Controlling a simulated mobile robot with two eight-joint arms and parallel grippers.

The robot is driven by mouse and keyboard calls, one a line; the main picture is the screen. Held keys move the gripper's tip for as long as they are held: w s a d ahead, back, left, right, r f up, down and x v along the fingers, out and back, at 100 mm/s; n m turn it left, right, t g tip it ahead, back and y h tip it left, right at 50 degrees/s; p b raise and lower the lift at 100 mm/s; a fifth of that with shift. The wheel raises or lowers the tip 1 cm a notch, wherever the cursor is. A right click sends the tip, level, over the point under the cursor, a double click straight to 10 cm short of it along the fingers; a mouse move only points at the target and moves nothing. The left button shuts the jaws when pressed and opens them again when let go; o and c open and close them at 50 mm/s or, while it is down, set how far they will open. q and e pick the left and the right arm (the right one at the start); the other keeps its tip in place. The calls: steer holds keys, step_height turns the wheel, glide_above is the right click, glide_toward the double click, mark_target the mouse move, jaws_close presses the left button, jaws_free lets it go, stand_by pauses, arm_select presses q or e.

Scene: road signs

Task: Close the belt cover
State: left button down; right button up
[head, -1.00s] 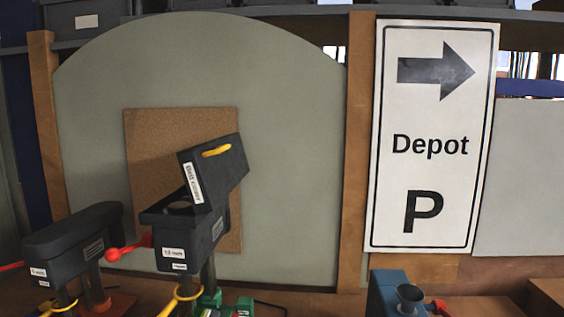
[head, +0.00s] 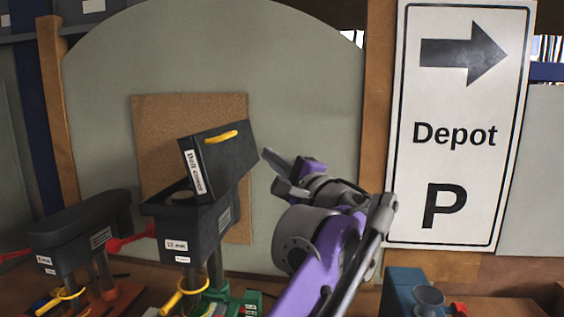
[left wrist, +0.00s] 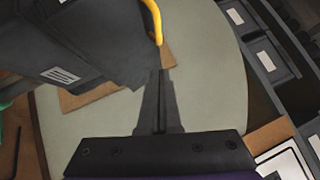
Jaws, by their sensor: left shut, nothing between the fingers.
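The belt cover (head: 222,160) is a dark grey lid with a yellow handle (head: 221,137) and a white "Belt cover" label. It stands tilted up, open, on the dark drill press head (head: 186,225). My left gripper (head: 275,170) is shut and empty, just right of the cover's right edge. In the left wrist view the shut fingers (left wrist: 160,75) point toward the cover (left wrist: 90,40), close to the yellow handle (left wrist: 153,20). I cannot tell whether they touch it. My right gripper is not in view.
A second drill press (head: 80,230) with a closed top stands at left. Red levers (head: 130,238) stick out near the presses. A corkboard (head: 160,115) is behind. A "Depot P" sign (head: 455,135) and a blue machine (head: 403,290) are at right.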

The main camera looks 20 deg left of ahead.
mark_target(234, 135)
arm_select(q)
steer(key=x, duration=0.2)
steer(key=s+x, duration=0.1)
steer(key=x, duration=0.4)
steer(key=shift+s+a+r+p, duration=0.2)
steer(key=shift+a+p, duration=0.2)
steer(key=shift+a, duration=0.1)
steer(key=shift+s+a+r, duration=0.15)
steer(key=shift+s+a, duration=0.15)
steer(key=shift+a, duration=0.15)
steer(key=shift+w, duration=0.1)
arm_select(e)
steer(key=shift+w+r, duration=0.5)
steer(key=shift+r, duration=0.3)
arm_select(q)
steer(key=shift+r, duration=0.1)
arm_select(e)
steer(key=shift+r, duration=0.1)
